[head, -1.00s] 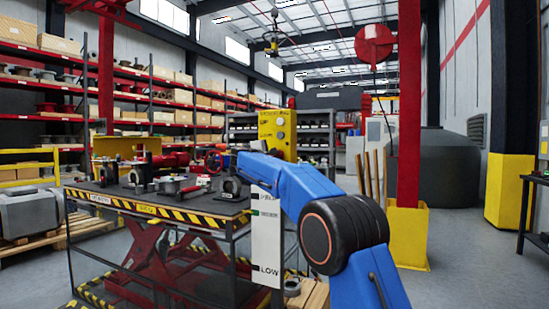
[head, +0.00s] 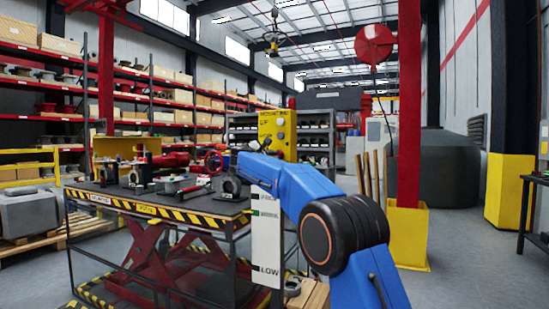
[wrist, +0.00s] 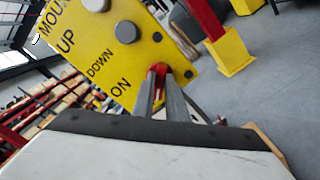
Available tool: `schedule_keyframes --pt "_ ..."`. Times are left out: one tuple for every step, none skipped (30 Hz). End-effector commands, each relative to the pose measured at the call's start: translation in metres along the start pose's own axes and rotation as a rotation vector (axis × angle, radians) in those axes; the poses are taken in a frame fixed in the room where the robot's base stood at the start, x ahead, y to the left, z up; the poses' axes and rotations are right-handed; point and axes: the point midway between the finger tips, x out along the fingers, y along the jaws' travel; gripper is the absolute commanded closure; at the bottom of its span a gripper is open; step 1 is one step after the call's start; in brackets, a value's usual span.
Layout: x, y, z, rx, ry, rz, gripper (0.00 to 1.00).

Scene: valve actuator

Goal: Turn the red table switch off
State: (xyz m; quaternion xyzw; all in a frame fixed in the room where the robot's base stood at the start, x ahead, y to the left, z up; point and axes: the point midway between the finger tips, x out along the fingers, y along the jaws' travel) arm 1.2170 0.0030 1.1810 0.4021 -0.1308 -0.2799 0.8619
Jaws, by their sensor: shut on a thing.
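A yellow control panel (wrist: 112,48) fills the upper middle of the wrist view, tilted in the picture. It has the words UP, DOWN and ON and round grey buttons (wrist: 127,32). The red switch (wrist: 160,68) is at the panel's lower right, near the word ON. My gripper (wrist: 160,76) is shut on the red switch, with a finger on each side of it. The fingers hide most of the switch, so its exact position cannot be told. In the head view the panel (head: 278,130) stands upright beyond my blue arm, and the switch cannot be made out.
A black-topped lift table (head: 150,200) with several metal parts stands left of my arm. A white board marked LOW (head: 265,240) is at its right end. A red post in a yellow base (head: 407,235) stands to the right.

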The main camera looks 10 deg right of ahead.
Motion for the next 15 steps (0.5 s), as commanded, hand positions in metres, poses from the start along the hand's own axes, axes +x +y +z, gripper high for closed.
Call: schedule_keyframes --pt "-0.0003 -0.0013 -0.0027 -0.002 0.002 -0.003 1.0" --pt "-0.0003 -0.0013 -0.0027 -0.003 0.003 -0.003 1.0" --pt "-0.0003 -0.0014 -0.0028 -0.003 0.003 -0.003 1.0" --pt "-0.0003 -0.0014 -0.0028 -0.003 0.003 -0.003 1.0" --pt "-0.0003 -0.0014 -0.0028 -0.003 0.003 -0.003 1.0" --pt "-0.0003 -0.0014 -0.0028 -0.003 0.003 -0.003 1.0" --pt "-0.0003 -0.0015 -0.0029 -0.003 0.003 -0.003 1.0" --pt "-0.0003 -0.0015 -0.0029 -0.002 0.003 -0.003 1.0" --pt "-0.0003 -0.0015 -0.0029 -0.002 0.003 -0.003 1.0" --pt "-0.0003 -0.0015 -0.0029 -0.002 0.003 -0.003 0.85" --pt "-0.0003 -0.0016 -0.003 -0.002 0.003 -0.003 0.78" --pt "-0.0003 -0.0015 -0.003 -0.002 0.003 -0.003 0.69" --pt "-0.0002 -0.0014 -0.0028 -0.002 0.003 -0.003 0.69" --pt "-0.0002 -0.0013 -0.0025 -0.002 0.002 -0.003 0.69" --pt "-0.0002 -0.0011 -0.0022 -0.002 0.002 -0.002 0.69"
